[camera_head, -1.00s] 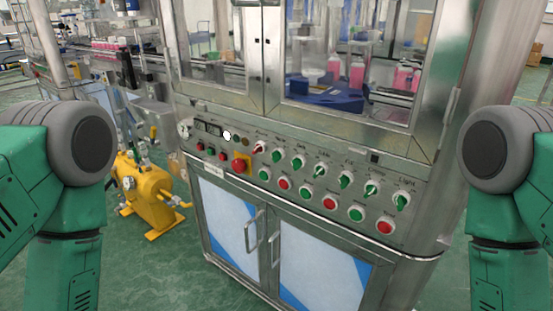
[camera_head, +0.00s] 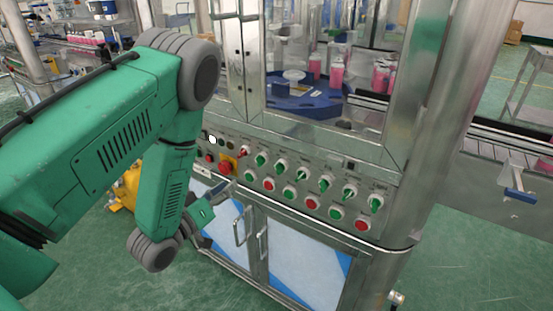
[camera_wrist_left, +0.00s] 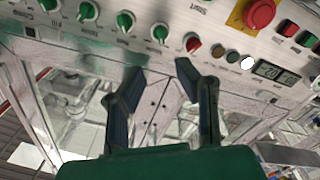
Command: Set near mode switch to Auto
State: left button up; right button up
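A row of selector switches with green or red knobs runs along the steel control panel (camera_head: 310,204). The leftmost has a red knob (camera_head: 243,151); it also shows in the left wrist view (camera_wrist_left: 192,43), beside a green-knobbed switch (camera_wrist_left: 160,32). Labels are too small or blurred to tell which is the near mode switch. My left gripper (camera_head: 232,192) is in front of the panel's left part, below the red-knobbed switch. In the left wrist view its two fingers (camera_wrist_left: 161,72) are apart with nothing between them, and the knobs lie beyond the tips. My right gripper is out of view.
A red emergency button on a yellow plate (camera_head: 227,165) sits left of the switches. Red and green push buttons (camera_head: 310,203) line the row below. Cabinet doors with handles (camera_head: 240,230) are under the panel. A conveyor (camera_head: 500,165) extends right; green floor is clear at front right.

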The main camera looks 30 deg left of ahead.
aim_at(257, 163)
pick_arm(q)
jog(key=w, duration=0.8)
jog(key=w+d, duration=0.1)
jog(key=w, duration=0.4)
jog(key=shift+f, duration=0.1)
grip_shut()
